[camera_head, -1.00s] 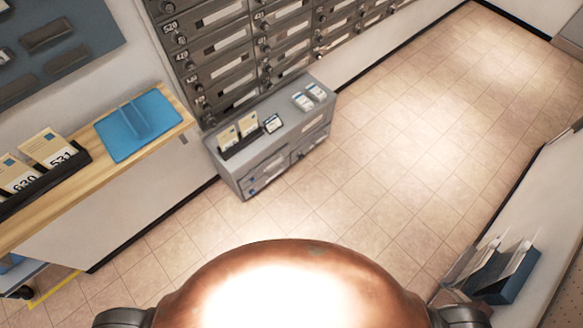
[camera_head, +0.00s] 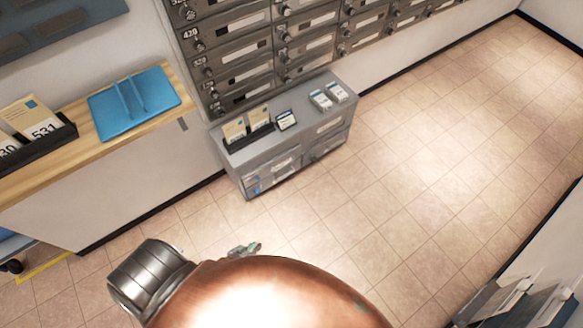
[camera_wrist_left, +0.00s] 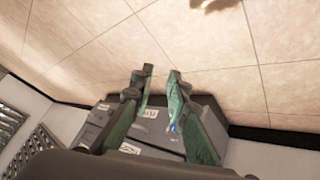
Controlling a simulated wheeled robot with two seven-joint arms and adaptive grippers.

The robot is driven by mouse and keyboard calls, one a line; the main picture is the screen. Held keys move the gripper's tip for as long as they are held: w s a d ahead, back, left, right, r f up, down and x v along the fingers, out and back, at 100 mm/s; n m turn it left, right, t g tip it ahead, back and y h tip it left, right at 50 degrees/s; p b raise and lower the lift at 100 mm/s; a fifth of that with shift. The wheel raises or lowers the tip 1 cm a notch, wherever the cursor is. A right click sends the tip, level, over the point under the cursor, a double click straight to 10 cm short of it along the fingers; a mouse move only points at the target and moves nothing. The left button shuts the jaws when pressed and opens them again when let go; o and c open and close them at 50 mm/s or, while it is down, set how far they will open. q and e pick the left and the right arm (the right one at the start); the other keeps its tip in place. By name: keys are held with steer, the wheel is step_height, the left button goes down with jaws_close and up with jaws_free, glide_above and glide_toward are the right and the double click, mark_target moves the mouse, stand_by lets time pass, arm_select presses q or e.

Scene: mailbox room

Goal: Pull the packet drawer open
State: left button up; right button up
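A low grey cabinet (camera_head: 238,160) stands on the floor against the mailbox wall in the head view. Its front has drawers (camera_head: 272,172) with pale labels and small blue marks; they look closed. I cannot tell which one is the packet drawer. My left gripper (camera_head: 246,249) shows small in the head view, in front of the cabinet and apart from it. In the left wrist view its two fingers (camera_wrist_left: 160,73) are spread with nothing between them. The cabinet (camera_wrist_left: 205,102) shows behind them, partly hidden by the gripper. My right gripper is not in view.
Envelope holders (camera_head: 247,133) and small white packs (camera_head: 328,98) stand on the cabinet top. A wooden shelf (camera_head: 60,157) with a blue folder (camera_head: 135,103) is at left. Tiled floor (camera_head: 420,170) is clear to the right. Folders stand at lower right.

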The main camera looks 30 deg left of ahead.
arm_select(q)
steer(key=w+a+n+t+b, duration=0.1)
steer(key=w+n+t+b, duration=0.3)
steer(key=w, duration=0.9)
steer(key=n+t+y+b, duration=0.65)
steer(key=n+b, duration=0.55)
steer(key=b, duration=0.4)
glide_toward(284, 166)
steer(key=w, duration=0.2)
steer(key=shift+y, duration=0.45)
steer(key=shift+a+f+b+x, duration=0.15)
steer(key=shift+b+x, duration=0.35)
steer(key=shift+x, duration=1.6)
steer(key=shift+a+f+b+x, duration=0.1)
steer(key=shift+b+x, duration=0.35)
steer(key=shift+x, duration=1.65)
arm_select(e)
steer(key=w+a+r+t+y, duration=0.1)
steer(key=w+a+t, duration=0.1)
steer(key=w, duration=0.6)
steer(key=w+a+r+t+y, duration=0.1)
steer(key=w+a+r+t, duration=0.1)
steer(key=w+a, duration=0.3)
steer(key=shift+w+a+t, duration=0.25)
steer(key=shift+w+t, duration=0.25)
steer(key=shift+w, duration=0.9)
arm_select(q)
steer(key=shift+n, duration=0.3)
steer(key=shift+c, duration=0.4)
